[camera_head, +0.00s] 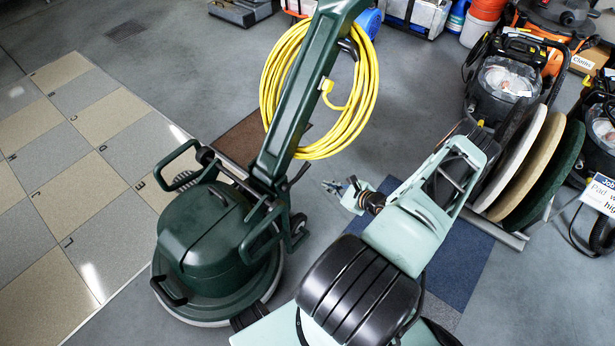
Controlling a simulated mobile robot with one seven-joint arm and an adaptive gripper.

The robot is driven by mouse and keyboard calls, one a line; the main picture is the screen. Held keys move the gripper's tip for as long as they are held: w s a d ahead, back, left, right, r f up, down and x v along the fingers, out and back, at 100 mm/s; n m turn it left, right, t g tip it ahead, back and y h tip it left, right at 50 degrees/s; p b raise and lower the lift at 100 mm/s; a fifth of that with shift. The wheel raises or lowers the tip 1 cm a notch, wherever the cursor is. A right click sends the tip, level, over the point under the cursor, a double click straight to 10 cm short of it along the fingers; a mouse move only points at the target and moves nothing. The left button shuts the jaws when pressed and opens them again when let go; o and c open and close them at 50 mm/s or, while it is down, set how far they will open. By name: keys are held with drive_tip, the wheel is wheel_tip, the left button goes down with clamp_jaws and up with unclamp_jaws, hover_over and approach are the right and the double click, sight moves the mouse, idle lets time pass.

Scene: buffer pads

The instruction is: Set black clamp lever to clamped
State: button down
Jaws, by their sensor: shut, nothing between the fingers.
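The dark green floor machine (215,235) stands left of centre, its handle column (300,105) leaning up to the right. A small black lever (299,174) sticks out on the right of the column's base; it looks like the clamp lever, but its exact setting cannot be told. My gripper (335,187) is small in view, shut and empty, at the end of my pale green arm. It is to the right of the lever, with a gap between them in the picture.
A coiled yellow cable (368,95) hangs on the column above my gripper. A blue mat (450,255) lies under my arm. Round pads (548,175) stand in a rack at right, near black vacuums (503,80). Tiled floor (85,150) is clear at left.

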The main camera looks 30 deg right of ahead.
sight(297, 175)
drive_tip(key=shift+d+f+m, duration=0.25)
drive_tip(key=shift+d+m, duration=0.05)
drive_tip(key=b+x, duration=0.5)
drive_tip(key=x, duration=0.5)
drive_tip(key=shift+w+a+r, duration=0.1)
drive_tip(key=shift+a+r, duration=0.1)
drive_tip(key=shift+r, duration=0.45)
drive_tip(key=shift+w+a+r, duration=0.1)
drive_tip(key=shift+a+r, duration=0.1)
drive_tip(key=shift+r, duration=0.45)
drive_tip(key=shift+a+r, duration=0.25)
drive_tip(key=shift+r, duration=0.4)
